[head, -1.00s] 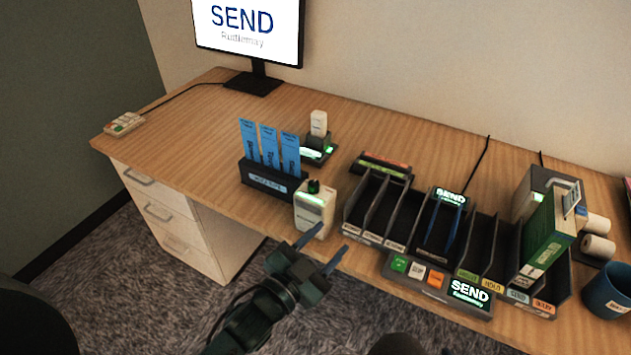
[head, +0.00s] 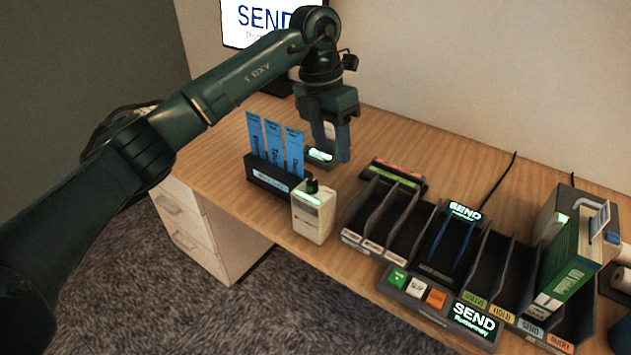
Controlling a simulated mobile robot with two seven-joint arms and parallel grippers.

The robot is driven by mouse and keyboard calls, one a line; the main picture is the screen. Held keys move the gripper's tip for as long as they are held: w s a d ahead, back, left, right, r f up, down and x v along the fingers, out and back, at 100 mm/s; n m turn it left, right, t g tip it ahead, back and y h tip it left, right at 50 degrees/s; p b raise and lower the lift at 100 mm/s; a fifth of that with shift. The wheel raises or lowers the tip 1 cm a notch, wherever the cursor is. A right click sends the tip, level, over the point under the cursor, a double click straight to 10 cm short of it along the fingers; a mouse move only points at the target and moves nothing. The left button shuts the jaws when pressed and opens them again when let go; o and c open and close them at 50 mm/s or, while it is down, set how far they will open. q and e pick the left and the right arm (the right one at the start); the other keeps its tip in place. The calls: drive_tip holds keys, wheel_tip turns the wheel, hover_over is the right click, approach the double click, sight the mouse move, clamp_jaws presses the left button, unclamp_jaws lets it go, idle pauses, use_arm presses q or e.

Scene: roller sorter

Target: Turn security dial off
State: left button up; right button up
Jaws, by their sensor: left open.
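A white box (head: 313,216) with a small dark knob (head: 312,187) and a green lit strip on top stands at the front edge of the desk; the knob looks like the security dial. My left gripper (head: 332,156) is open and points down behind this box. My right gripper is not in view.
A dark holder (head: 268,180) with blue cards stands left of the white box. A slotted sorter (head: 385,225) and a button panel (head: 443,305) with a lit SEND display lie to the right.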

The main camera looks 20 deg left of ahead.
sight(312, 181)
use_arm(q)
drive_tip(key=w+a+r+n+y, duration=0.1)
drive_tip(key=a+r+y, duration=0.1)
drive_tip(key=a+r, duration=0.15)
drive_tip(key=f, duration=1.3)
drive_tip(key=shift+a+f+p, duration=0.2)
drive_tip(key=shift+f+p, duration=0.1)
drive_tip(key=shift+p, duration=0.1)
drive_tip(key=shift+c, duration=0.5)
drive_tip(key=c, duration=0.9)
